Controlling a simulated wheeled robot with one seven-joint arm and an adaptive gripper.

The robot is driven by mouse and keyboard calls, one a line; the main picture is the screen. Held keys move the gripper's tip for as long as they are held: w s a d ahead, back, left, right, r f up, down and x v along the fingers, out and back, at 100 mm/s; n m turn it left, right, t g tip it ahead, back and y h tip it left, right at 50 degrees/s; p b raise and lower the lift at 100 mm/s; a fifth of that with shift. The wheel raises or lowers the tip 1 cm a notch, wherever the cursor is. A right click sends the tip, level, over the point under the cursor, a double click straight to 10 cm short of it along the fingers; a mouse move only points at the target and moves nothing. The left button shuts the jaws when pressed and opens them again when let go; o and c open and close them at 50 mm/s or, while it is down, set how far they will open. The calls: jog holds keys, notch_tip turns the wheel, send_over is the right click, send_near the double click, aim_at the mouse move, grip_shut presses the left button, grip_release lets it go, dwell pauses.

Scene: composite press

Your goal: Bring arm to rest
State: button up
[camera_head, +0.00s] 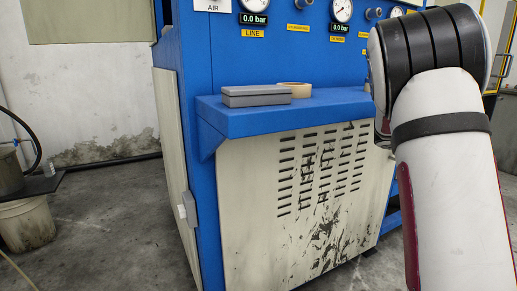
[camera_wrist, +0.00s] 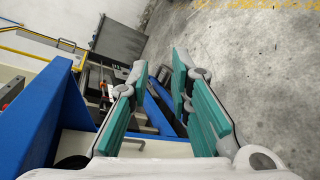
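My gripper (camera_wrist: 160,95) shows in the wrist view with its two green-padded fingers spread apart and nothing between them. The wrist view is turned on its side, with the blue press frame at left and bare concrete floor at right. In the head view my white arm with black joint bands rises at the right, in front of the blue press (camera_head: 190,120). My gripper itself is not visible in the head view.
Gauges (camera_head: 341,10) sit above. A bucket (camera_head: 27,224) stands at far left. The floor (camera_head: 110,235) left of the press is clear.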

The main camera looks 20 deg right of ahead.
jog(key=s+a+f+m+y, duration=0.25)
jog(key=s+a+y, duration=0.25)
jog(key=s+a, duration=0.85)
jog(key=s+a+f+m+t+y, duration=0.1)
jog(key=s+a+f+y, duration=0.4)
jog(key=a, duration=1.4)
jog(key=s+a+m+y, duration=0.2)
jog(key=s+a+y, duration=0.3)
jog(key=s+a, duration=1)
notch_tip(320, 180, up, 38)
jog(key=w+a+t+p, duration=0.1)
jog(key=t+p, duration=0.3)
jog(key=p, duration=3.2)
jog(key=shift+w+a, duration=0.15)
jog(key=shift+a, duration=0.25)
jog(key=shift+f, duration=0.1)
